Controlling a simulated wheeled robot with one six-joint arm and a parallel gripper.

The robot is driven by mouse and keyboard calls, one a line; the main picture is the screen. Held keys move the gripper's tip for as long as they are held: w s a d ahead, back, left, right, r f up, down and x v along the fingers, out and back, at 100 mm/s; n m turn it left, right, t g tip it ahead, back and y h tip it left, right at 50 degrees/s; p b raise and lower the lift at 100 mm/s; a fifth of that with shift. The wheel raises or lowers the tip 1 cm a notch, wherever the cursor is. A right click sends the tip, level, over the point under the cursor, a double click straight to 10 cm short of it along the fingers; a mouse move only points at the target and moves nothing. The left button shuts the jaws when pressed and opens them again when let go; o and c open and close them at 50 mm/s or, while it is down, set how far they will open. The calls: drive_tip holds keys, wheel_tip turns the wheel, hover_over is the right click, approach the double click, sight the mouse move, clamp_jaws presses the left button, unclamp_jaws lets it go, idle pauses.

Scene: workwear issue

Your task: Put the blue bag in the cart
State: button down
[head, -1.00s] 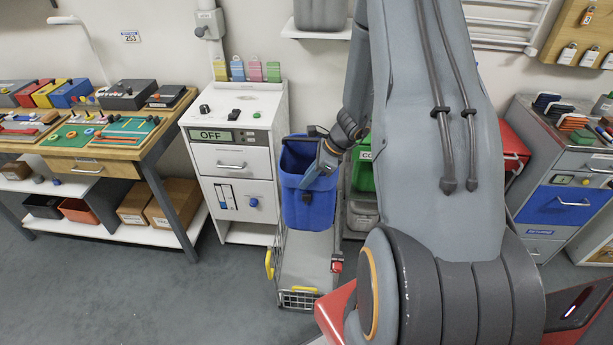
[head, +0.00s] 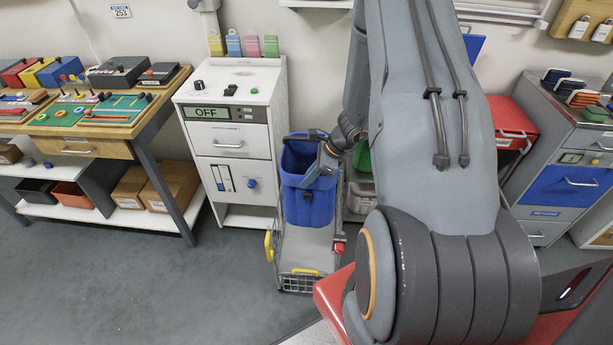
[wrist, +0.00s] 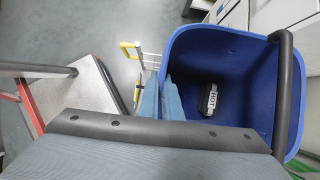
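The blue bag (head: 309,196) is an open-topped blue container with a dark handle, upright over the cart in the head view. In the wrist view the blue bag (wrist: 252,60) shows from above, with a dark item labelled HOT inside. My gripper (head: 322,165) is at its near right rim; in the wrist view the fingers (wrist: 158,98) look closed on the bag's wall. The cart (head: 305,272) is a low wire-sided trolley with a grey bed, yellow handles and a red part, directly below the bag. Whether the bag's bottom touches the cart bed is unclear.
A white cabinet (head: 235,145) with an OFF display stands left of the cart. A workbench (head: 140,145) with tools is further left. A grey cabinet with a blue drawer (head: 565,187) stands at the right. The floor (head: 150,290) in front is clear.

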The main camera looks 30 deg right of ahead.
sight(304, 228)
drive_tip(key=shift+f+b, duration=9.5)
drive_tip(key=shift+f, duration=2.7)
drive_tip(key=shift+f+b, duration=0.35)
drive_tip(key=shift+f, duration=0.05)
drive_tip(key=c, duration=1.9)
unclamp_jaws()
